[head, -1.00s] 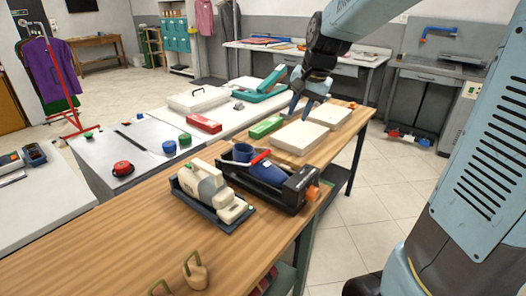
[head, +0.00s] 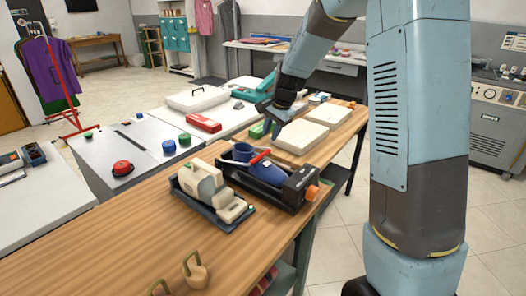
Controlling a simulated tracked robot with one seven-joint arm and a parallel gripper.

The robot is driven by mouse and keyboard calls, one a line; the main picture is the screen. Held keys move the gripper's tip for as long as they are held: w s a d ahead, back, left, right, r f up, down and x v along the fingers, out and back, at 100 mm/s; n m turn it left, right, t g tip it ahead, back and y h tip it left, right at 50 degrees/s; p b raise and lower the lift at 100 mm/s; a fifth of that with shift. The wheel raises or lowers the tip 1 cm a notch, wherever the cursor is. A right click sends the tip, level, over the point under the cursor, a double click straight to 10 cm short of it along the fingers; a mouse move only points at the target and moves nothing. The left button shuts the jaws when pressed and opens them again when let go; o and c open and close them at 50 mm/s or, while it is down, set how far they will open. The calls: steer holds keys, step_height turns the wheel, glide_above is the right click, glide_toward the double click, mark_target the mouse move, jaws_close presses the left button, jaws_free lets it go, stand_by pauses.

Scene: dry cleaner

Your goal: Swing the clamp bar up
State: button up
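My gripper (head: 271,126) points down beyond this device, between a green block and a cream box, clearly apart from the red bar. Its fingers are small and dark here, and I cannot tell how far apart they are. Nothing is visibly held.
A cream and grey machine (head: 205,185) sits close left of the black device. Two weights with handles (head: 195,272) stand at the front. The left of the wooden table (head: 110,235) is bare.

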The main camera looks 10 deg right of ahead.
mark_target(263, 153)
steer(key=x, duration=0.9)
steer(key=shift+f, duration=0.25)
jaws_close()
steer(key=shift+a, duration=0.15)
steer(key=shift+r, duration=0.15)
